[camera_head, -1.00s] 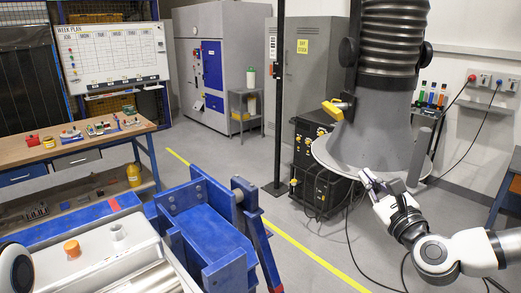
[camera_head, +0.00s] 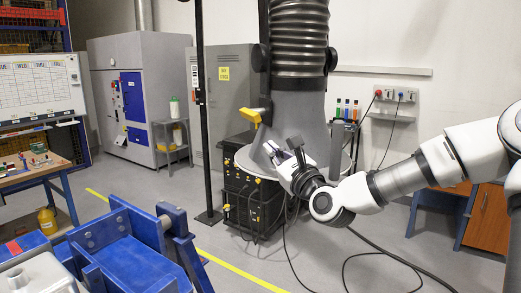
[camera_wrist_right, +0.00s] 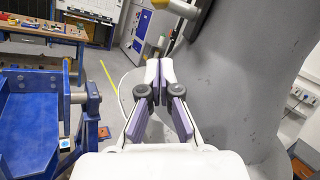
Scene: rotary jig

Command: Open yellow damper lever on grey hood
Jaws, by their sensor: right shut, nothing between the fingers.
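The grey hood (camera_head: 292,108) hangs below a dark ribbed duct and flares wide at its lower rim. The yellow damper lever (camera_head: 250,114) sticks out on the hood's left side, on a dark mount. It also shows at the top edge of the right wrist view (camera_wrist_right: 180,8), partly cut off. My right gripper (camera_head: 276,148) is in front of the hood's lower part, below and a little right of the lever, apart from it. In the right wrist view its fingers (camera_wrist_right: 160,68) are together and empty. My left gripper is out of view.
A black cart (camera_head: 250,208) with yellow parts stands under the hood. A blue fixture (camera_head: 125,245) is at the lower left. A dark post (camera_head: 203,110) stands left of the hood. Cables lie on the floor. Open floor lies left of the hood.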

